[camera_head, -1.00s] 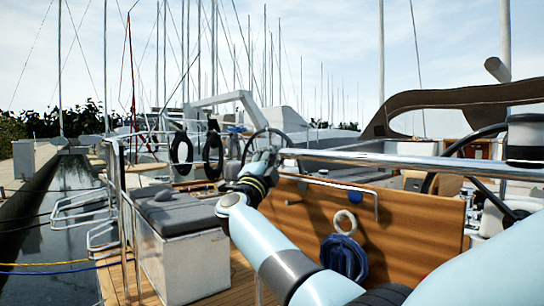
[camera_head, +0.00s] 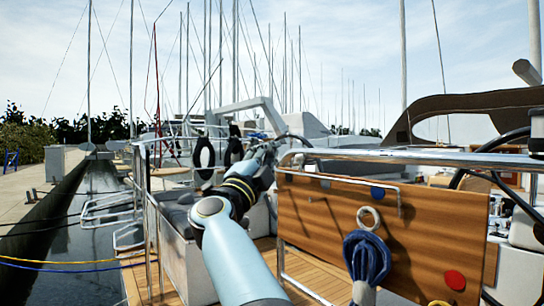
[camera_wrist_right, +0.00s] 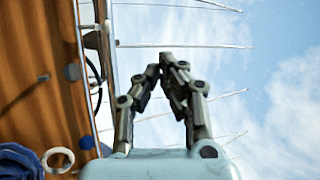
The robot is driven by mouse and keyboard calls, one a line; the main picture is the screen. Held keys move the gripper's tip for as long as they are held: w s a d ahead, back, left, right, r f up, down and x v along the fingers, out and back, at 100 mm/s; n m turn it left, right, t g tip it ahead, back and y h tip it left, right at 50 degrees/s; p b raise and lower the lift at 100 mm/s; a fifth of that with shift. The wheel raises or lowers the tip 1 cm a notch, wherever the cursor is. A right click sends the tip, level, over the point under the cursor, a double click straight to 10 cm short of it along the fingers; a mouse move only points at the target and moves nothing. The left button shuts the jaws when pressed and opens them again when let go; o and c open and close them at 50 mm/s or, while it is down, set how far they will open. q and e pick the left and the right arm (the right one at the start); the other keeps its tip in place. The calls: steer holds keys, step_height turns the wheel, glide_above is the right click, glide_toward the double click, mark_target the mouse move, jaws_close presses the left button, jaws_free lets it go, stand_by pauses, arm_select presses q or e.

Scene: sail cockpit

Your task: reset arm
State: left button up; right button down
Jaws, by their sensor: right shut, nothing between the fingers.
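My right arm comes up from the bottom middle of the head view. Its gripper (camera_head: 268,150) is small there, in the air beside the left end of the steel rail. In the right wrist view the two dark fingers of my right gripper (camera_wrist_right: 166,62) lean together at their tips. They are shut with nothing between them, against the sky. I cannot tell from the head view whether the gripper touches the rail. My left gripper is not in view.
A steel rail (camera_head: 400,155) runs above a wooden panel (camera_head: 330,222), right of my arm. A blue rope coil (camera_head: 368,258) and a pale ring (camera_head: 369,218) hang on the panel. A grey cushioned seat (camera_head: 178,217) is left of my arm, partly hidden. Open sky is above.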

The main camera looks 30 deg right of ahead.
stand_by(0.3)
steer(key=s+f+n+t+y+b, duration=0.2)
steer(key=f+n+y+b, duration=0.3)
steer(key=f, duration=1.3)
steer(key=s+f+n+t+y+b, duration=0.25)
steer(key=f+n, duration=0.45)
steer(key=f, duration=1.1)
steer(key=s+a+f+n+g+y+b, duration=0.1)
steer(key=s+f+n+y, duration=0.2)
steer(key=f, duration=0.6)
steer(key=s+f+n+g+y+b, duration=0.15)
steer(key=s+f, duration=0.25)
steer(key=f, duration=0.4)
steer(key=s+a+f+n+y+b, duration=0.1)
steer(key=s+f+n+y+b, duration=0.2)
steer(key=f, duration=0.6)
steer(key=s+f+n+g+y+b, duration=0.25)
steer(key=s+f+n+g, duration=0.3)
steer(key=s+f, duration=1.45)
steer(key=s+f+g, duration=0.4)
steer(key=s+f, duration=0.2)
steer(key=s, duration=0.6)
steer(key=s+d+f+n+g+y, duration=0.1)
steer(key=s+f+g, duration=0.4)
steer(key=s, duration=0.8)
steer(key=shift+s+f, duration=0.25)
steer(key=shift+f, duration=0.1)
